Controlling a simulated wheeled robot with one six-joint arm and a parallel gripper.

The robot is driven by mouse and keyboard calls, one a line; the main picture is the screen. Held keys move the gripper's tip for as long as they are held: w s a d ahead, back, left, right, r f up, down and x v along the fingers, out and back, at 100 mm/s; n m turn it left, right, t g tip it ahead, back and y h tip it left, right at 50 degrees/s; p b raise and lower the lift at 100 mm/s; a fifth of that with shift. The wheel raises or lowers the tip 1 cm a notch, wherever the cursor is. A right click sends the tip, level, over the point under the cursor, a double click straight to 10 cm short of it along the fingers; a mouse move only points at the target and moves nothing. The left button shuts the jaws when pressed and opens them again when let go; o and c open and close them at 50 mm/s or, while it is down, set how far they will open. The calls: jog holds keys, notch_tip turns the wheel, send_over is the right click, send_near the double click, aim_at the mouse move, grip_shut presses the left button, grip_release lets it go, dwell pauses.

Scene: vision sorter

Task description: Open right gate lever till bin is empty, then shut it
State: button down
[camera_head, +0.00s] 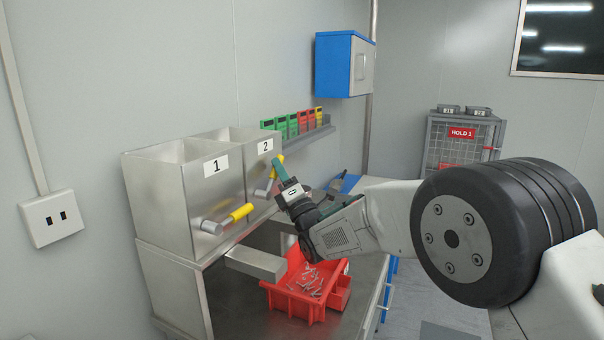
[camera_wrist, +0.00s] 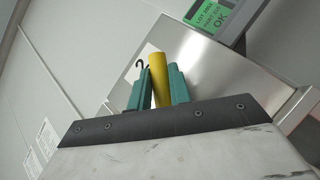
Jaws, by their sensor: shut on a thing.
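Two steel hoppers stand side by side, bin 1 (camera_head: 170,195) on the left and bin 2 (camera_head: 262,150) on the right. The right gate lever has a yellow handle (camera_head: 279,160) that points up and to the right from its pivot on bin 2. My gripper (camera_head: 281,171) is shut on this handle. In the wrist view the yellow handle (camera_wrist: 159,72) stands between my teal fingers. A red tray (camera_head: 292,305) below the chutes holds several small metal parts (camera_head: 306,280). My gripper and arm partly hide bin 2's gate, and neither bin's contents show.
A steel chute (camera_head: 255,263) juts out beside the red tray. Coloured card holders (camera_head: 295,123) line a wall shelf behind. A blue cabinet (camera_head: 340,65) hangs above.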

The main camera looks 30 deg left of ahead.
jog(key=shift+s+r+n+g+y, duration=0.2)
jog(key=shift+n+g+y, duration=0.3)
jog(key=shift+n, duration=0.4)
jog(key=shift+s, duration=0.15)
jog(key=c, duration=1.3)
grip_release()
jog(key=s+d+f, duration=0.1)
jog(key=s+d, duration=0.1)
jog(key=d, duration=0.4)
jog(key=s+d+f, duration=0.1)
jog(key=s+d, duration=0.2)
jog(key=d, duration=0.4)
jog(key=shift+d, duration=0.2)
